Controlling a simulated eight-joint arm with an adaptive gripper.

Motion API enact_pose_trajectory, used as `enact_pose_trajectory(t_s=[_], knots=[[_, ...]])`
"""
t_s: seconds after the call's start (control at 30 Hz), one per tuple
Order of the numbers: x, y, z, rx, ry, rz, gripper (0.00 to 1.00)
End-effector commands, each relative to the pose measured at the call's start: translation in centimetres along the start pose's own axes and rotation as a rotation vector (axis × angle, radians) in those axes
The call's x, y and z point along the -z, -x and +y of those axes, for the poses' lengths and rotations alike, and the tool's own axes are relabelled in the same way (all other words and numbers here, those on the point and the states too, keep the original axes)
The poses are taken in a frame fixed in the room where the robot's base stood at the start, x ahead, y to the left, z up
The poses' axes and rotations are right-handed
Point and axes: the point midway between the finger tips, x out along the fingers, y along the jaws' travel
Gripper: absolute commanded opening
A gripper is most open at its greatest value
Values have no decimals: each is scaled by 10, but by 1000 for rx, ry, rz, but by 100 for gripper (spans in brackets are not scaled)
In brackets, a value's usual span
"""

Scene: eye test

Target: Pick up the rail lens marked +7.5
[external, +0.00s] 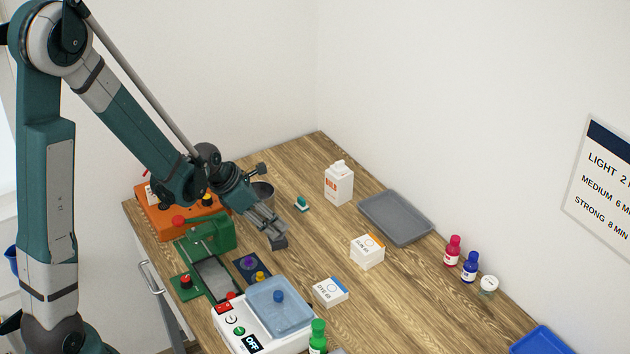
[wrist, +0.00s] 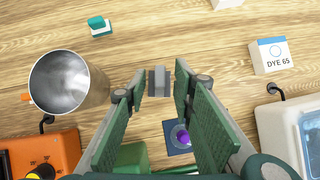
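No rail lens and no +7.5 marking can be made out in either view. My gripper (external: 268,226) is low over the wooden table, left of the picture's middle, pointing down and right. In the wrist view my gripper (wrist: 160,84) has its two green-padded fingers apart. A small plain grey block (wrist: 159,82) shows between the fingertips, with a narrow gap on each side. In the external view the grey block (external: 279,242) is at the fingertips. I cannot tell whether it rests on the table, and no marking on it is readable.
A metal cup (wrist: 62,82) and teal stamp (wrist: 98,26) are nearby. A green press (external: 210,233), orange device (external: 160,218) and white machine (external: 262,337) crowd the left and front. White boxes (external: 367,252), a carton (external: 339,186) and grey tray (external: 388,213) stand right.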

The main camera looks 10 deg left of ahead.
Motion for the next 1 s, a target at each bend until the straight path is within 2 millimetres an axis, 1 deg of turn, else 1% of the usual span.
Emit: enact_pose_trajectory(t_s=[0.1, 0.3, 0.97, 1.0], knots=[[0, -10, 0, 0, -1, 0, 26], [0, -21, 0, 0, -1, 0, 26], [0, -23, 0, 0, -1, 0, 26], [0, -23, 0, 0, -1, 0, 22]])
